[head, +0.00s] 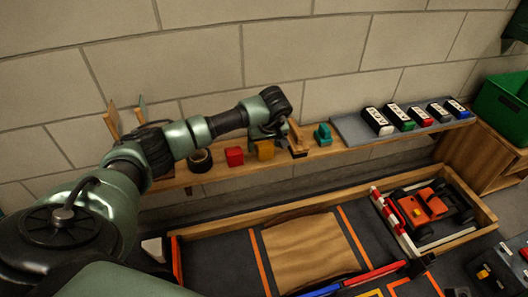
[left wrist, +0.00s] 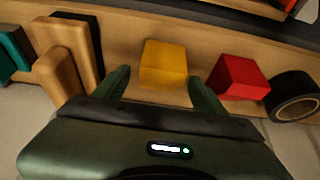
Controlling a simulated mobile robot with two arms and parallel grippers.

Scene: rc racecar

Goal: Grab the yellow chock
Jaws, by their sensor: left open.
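The yellow chock (head: 265,150) sits on the wooden wall shelf, between a red block and a wooden-handled brush. In the left wrist view the yellow chock (left wrist: 163,63) lies just ahead of my left gripper (left wrist: 160,85), roughly centred between the two green fingers. The fingers are spread open and empty, with a gap between them and the chock. In the head view my left gripper (head: 268,130) is over the shelf right by the chock, partly hidden by its wrist. My right gripper is not in view.
A red block (left wrist: 238,76) and a black tape roll (left wrist: 292,96) stand on one side of the chock. The wooden-handled brush (left wrist: 65,65) and a teal object (left wrist: 12,55) stand on the other. The brick wall (head: 190,45) is close behind the shelf (head: 215,173).

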